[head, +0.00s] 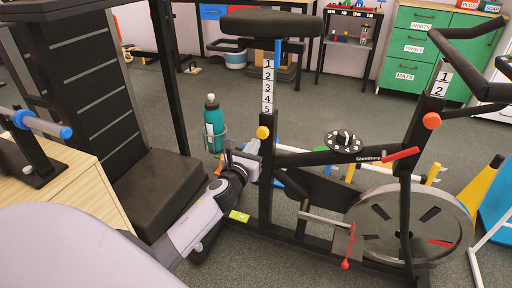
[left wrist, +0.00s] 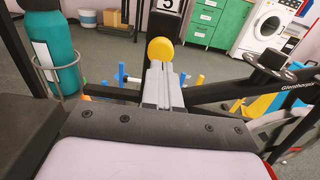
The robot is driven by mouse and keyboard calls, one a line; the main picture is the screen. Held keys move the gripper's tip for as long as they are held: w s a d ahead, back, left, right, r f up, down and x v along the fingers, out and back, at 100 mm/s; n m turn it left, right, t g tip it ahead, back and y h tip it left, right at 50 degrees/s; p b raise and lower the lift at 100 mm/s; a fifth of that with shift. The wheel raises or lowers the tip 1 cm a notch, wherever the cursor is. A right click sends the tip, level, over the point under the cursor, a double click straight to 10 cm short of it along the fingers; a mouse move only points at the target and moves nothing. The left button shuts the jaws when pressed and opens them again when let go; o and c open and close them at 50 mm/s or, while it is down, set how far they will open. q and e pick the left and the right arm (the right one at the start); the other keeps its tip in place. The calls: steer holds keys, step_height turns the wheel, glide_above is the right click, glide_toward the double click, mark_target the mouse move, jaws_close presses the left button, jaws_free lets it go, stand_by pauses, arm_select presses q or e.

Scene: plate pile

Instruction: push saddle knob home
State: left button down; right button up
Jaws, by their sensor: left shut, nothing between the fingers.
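The yellow saddle knob (head: 263,132) sits on the black seat tube of the exercise bike, just below the number strip (head: 268,88) marked 1 to 5. In the left wrist view the round knob (left wrist: 160,49) is straight ahead of the fingertips. My left gripper (head: 253,147) is just below and left of the knob, its fingers shut with nothing between them. In the left wrist view the grey fingers (left wrist: 162,72) point at the knob and overlap its lower edge; I cannot tell whether they touch it. My right gripper is not in view.
A teal bottle (head: 213,125) in a wire holder stands left of the gripper. The black saddle (head: 272,22) is above. A red knob (head: 431,121) is on the front post, and the flywheel (head: 388,235) is low right. A black bench seat (head: 160,185) lies beside my left arm.

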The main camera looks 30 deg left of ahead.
arm_select(q)
steer(key=p+v, duration=0.1)
steer(key=v, duration=0.9)
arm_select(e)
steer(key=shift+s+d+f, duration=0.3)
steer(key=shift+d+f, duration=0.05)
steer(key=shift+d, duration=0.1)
